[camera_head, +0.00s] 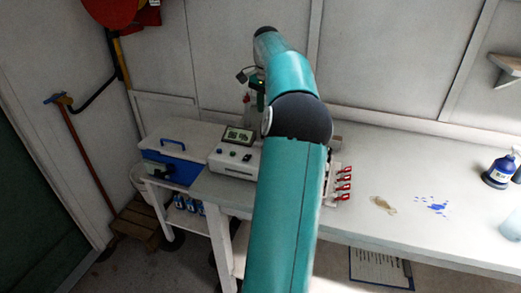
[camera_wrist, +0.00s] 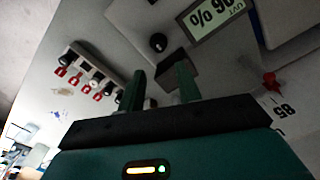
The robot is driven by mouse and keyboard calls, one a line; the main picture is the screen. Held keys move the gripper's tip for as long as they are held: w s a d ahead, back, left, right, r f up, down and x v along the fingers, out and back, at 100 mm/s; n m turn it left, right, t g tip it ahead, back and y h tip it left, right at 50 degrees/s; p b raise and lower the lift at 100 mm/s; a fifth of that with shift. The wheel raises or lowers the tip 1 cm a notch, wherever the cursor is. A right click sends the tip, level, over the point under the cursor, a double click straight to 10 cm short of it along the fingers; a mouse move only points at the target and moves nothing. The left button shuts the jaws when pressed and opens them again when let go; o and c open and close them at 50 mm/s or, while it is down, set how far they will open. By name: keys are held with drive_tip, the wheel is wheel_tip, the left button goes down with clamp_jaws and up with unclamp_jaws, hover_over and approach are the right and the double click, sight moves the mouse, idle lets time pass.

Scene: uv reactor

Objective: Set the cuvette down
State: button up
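My gripper (camera_wrist: 160,80) shows in the wrist view as two green fingers standing apart, with a clear gap and nothing seen held between them. In the head view my arm hides most of the gripper. I cannot make out the cuvette in either view. A dark square opening or block (camera_wrist: 175,72) is by the tip of the right finger, on the pale face of an instrument; I cannot tell whether the cuvette is in it. The instrument (camera_head: 234,160) has a lit display, which reads as a percentage in the wrist view (camera_wrist: 213,17).
A strip with red handles (camera_head: 343,185) stands right of my arm. A blue-and-white box (camera_head: 172,158) is left of the instrument. Spills (camera_head: 436,206) and a blue bottle (camera_head: 499,170) are farther right on the bench.

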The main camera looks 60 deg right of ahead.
drive_tip(key=f, duration=0.6)
drive_tip(key=shift+s+d+f, duration=0.2)
drive_tip(key=shift+s+f, duration=0.2)
drive_tip(key=f, duration=0.5)
drive_tip(key=shift+w+f, duration=0.15)
drive_tip(key=shift+w, duration=0.05)
clamp_jaws()
